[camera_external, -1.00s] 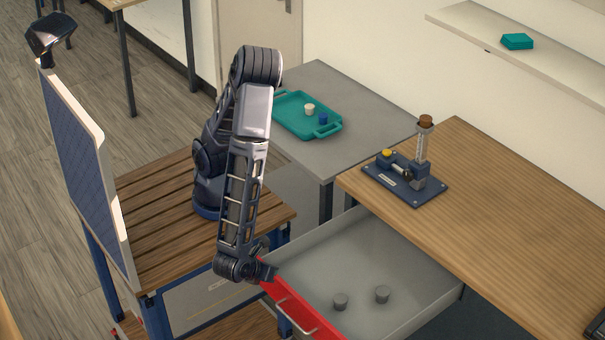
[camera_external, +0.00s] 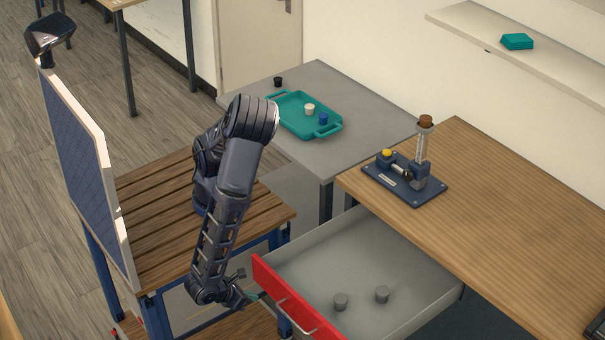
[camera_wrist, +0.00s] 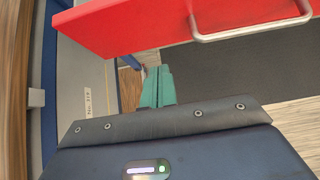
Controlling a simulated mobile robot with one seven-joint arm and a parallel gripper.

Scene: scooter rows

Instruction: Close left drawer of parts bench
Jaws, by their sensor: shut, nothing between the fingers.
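The left drawer (camera_external: 330,265) of the parts bench (camera_external: 500,210) is pulled well out, with a red front (camera_external: 268,283) and a metal handle (camera_external: 296,318). Two grey cylinders (camera_external: 341,301) (camera_external: 382,293) stand inside it. My gripper (camera_external: 252,297) is shut and empty, outside the drawer by the left end of the red front. In the wrist view its teal fingers (camera_wrist: 158,86) are together, just below the red front (camera_wrist: 130,28) in the picture; the handle (camera_wrist: 250,32) is to their right. I cannot tell whether they touch the front.
A grey table (camera_external: 355,150) with a teal tray (camera_external: 285,108) stands behind. A dark blue fixture (camera_external: 405,180) sits on the bench top. My own slatted base is at left. Dark floor (camera_wrist: 250,75) shows below the drawer.

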